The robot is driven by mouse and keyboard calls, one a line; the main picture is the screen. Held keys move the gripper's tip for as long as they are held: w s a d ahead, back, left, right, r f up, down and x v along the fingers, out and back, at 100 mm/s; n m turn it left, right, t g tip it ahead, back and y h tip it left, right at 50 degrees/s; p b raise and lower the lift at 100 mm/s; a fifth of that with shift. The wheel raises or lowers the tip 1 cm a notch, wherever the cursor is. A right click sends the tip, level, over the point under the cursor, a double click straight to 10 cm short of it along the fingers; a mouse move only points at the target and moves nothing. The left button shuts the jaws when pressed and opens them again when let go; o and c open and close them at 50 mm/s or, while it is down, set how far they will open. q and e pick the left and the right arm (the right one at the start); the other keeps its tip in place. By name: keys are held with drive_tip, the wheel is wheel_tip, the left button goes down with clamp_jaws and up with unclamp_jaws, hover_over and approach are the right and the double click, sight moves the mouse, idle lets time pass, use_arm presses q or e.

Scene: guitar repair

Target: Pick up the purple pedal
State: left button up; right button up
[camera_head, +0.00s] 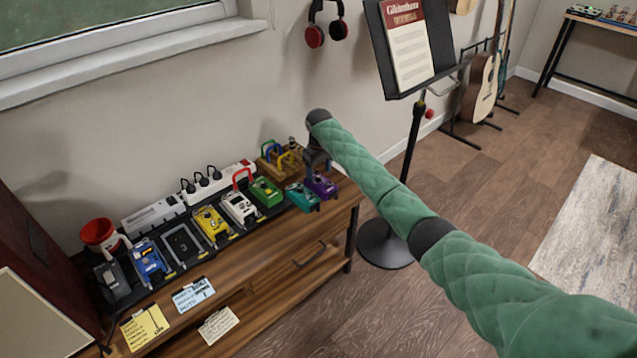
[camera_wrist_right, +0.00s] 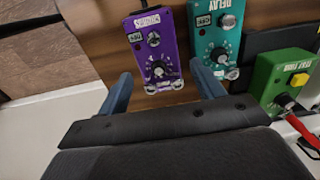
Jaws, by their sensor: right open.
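The purple pedal (camera_head: 321,184) sits at the right end of the wooden cabinet top in the head view, beside a teal pedal (camera_head: 302,197). In the right wrist view the purple pedal (camera_wrist_right: 158,50) lies ahead of my open right gripper (camera_wrist_right: 168,88), roughly between the two blue fingers. The right finger is close to the teal pedal (camera_wrist_right: 219,40). In the head view my right gripper (camera_head: 318,160) is above the purple pedal and partly hidden by its own arm. I cannot tell whether the fingers touch the pedal. My left gripper is not in view.
A green pedal (camera_head: 266,191) stands left of the teal one, on a black pedalboard with several other pedals. A wooden box (camera_head: 270,165) with coloured cables is just behind. The cabinet's right edge is near the purple pedal. A music stand (camera_head: 413,140) stands to the right.

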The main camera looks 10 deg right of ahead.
sight(319, 177)
drive_tip(key=shift+w+f, duration=0.15)
drive_tip(key=shift+f, duration=1.4)
drive_tip(key=shift+w+f, duration=0.15)
drive_tip(key=shift+f, duration=1.4)
drive_tip(key=c, duration=1)
drive_tip(key=shift+r, duration=0.1)
